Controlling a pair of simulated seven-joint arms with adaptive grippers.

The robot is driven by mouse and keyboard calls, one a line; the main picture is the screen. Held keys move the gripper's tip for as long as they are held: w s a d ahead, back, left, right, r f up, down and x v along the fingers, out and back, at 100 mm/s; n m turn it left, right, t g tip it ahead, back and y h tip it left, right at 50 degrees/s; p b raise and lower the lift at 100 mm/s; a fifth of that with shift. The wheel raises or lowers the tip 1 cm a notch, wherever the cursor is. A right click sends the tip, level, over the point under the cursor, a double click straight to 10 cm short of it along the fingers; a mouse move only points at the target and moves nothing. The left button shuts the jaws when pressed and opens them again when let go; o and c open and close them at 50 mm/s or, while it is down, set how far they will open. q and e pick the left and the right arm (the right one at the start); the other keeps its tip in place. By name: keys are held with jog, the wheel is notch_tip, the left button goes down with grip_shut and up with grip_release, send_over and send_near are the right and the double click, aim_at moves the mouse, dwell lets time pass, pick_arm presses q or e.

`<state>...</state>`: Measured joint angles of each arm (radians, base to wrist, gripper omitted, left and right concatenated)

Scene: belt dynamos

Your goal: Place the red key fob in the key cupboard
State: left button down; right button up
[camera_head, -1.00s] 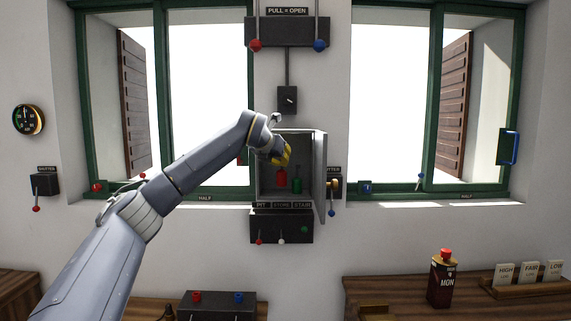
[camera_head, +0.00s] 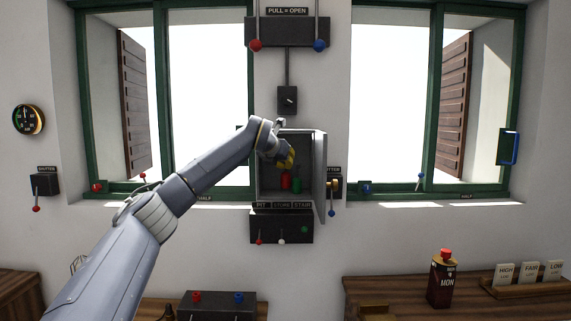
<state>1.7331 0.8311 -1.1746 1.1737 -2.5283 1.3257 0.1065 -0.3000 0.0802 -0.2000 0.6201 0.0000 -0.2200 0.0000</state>
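The key cupboard (camera_head: 319,175) is a grey wall box with its door swung open to the right. Labels PIT, STORE and STAIR run along its bottom edge. My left gripper (camera_head: 287,162), with yellow fingertips, is at the cupboard's opening. The red key fob (camera_head: 286,182) hangs just below the fingertips and looks held by them; the grip itself is too small to see clearly. A green key fob (camera_head: 297,185) is close beside it on the right, inside the cupboard. The hooks are hidden behind my gripper. My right gripper is not in view.
A lever box (camera_head: 281,228) sits just below the cupboard, and a switch box (camera_head: 287,99) above it. The open door (camera_head: 320,178) edges the right side. A dark can (camera_head: 441,280) stands on the right bench, well clear of the arm.

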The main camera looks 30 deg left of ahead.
pick_arm(q)
jog(key=shift+f, duration=0.6)
jog(key=c, duration=1.6)
grip_release()
jog(key=shift+r, duration=0.6)
jog(key=v, duration=1.2)
jog(key=shift+f, duration=0.1)
